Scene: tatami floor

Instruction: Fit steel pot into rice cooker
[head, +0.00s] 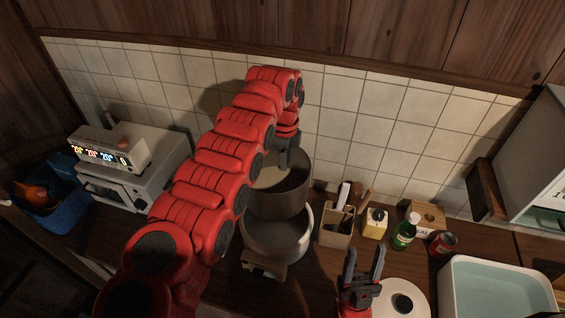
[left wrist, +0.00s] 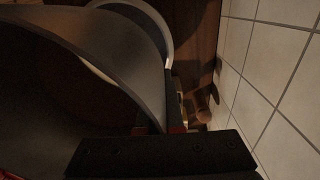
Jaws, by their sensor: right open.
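The grey steel pot (head: 278,203) is above the white, round rice cooker (head: 275,240), covering the back of its opening. Its wall fills much of the left wrist view (left wrist: 150,62), with a pale curved rim of the cooker (left wrist: 160,16) beyond it. My left gripper (head: 288,158) reaches down at the pot's far rim and appears shut on it; the fingertips are mostly hidden. Whether the pot's base touches the cooker cannot be told. My right gripper (head: 364,264) is open and empty, fingers up, to the right of the cooker.
A white round lid with a dark knob (head: 402,303) lies beside my right gripper. A utensil holder (head: 336,226), yellow container (head: 375,224), green bottle (head: 404,234) and red can (head: 442,243) stand right of the cooker. A sink (head: 500,290) is at right, a white appliance (head: 130,175) at left.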

